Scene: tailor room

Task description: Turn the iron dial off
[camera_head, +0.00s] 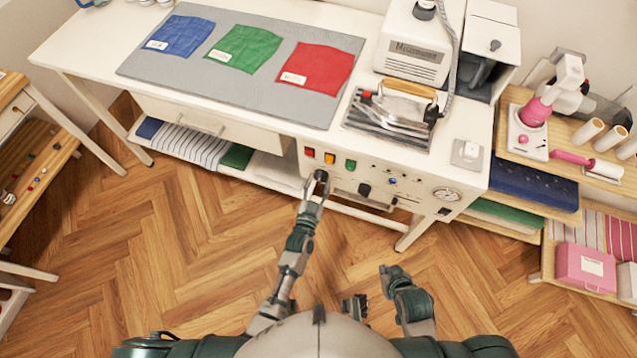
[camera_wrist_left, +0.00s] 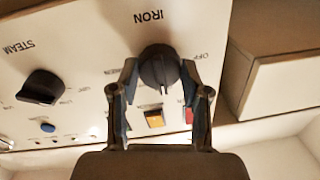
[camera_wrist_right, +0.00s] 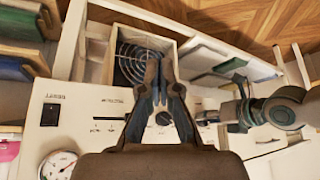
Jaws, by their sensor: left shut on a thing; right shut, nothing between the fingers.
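The iron dial (camera_wrist_left: 158,70) is a round black knob under the upside-down IRON label on the white front panel (camera_wrist_left: 95,35). Its light pointer line faces down in the left wrist view. The word OFF stands to its right there. My left gripper (camera_wrist_left: 160,72) has one finger on each side of the dial and is shut on it. In the head view the left gripper (camera_head: 318,184) covers most of the dial, at the panel's left end. My right gripper (camera_wrist_right: 157,65) is shut and empty in front of the panel.
A black steam dial (camera_wrist_left: 42,86) sits beside the iron dial. Orange (camera_wrist_left: 154,118) and red (camera_wrist_left: 188,115) buttons are close to my left fingers. A pressure gauge (camera_head: 446,195) is at the panel's right. The wooden floor is clear.

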